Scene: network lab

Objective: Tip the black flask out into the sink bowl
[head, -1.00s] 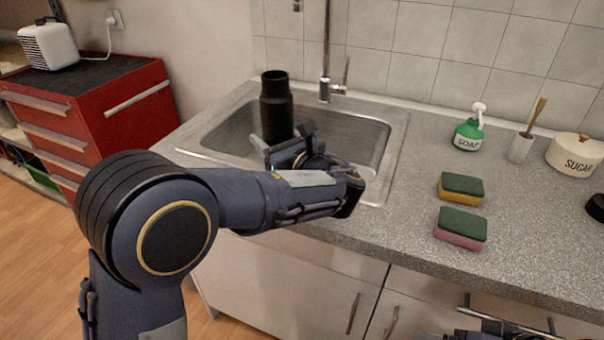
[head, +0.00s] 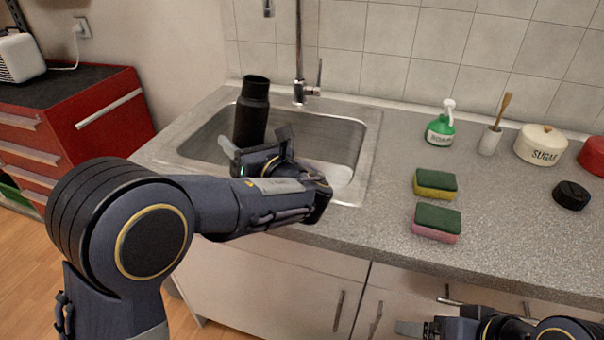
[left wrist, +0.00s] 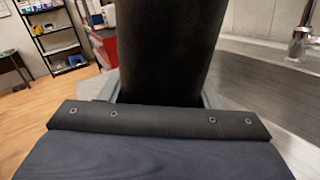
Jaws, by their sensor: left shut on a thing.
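The black flask (head: 252,112) is upright or nearly so, with its open mouth up, over the left part of the sink bowl (head: 345,140). My left gripper (head: 258,145) is shut on the flask's lower part, coming from the front. In the left wrist view the dark flask (left wrist: 160,50) fills the middle, between the fingers. The flask's base is hidden behind my gripper. My right gripper (head: 412,328) shows only in part at the bottom edge, low in front of the counter; its jaws are unclear.
The tap (head: 300,60) stands behind the bowl, right of the flask. Two sponges (head: 435,184), a soap bottle (head: 440,128), a brush holder, a sugar pot (head: 540,145) and a black lid (head: 571,195) stand right.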

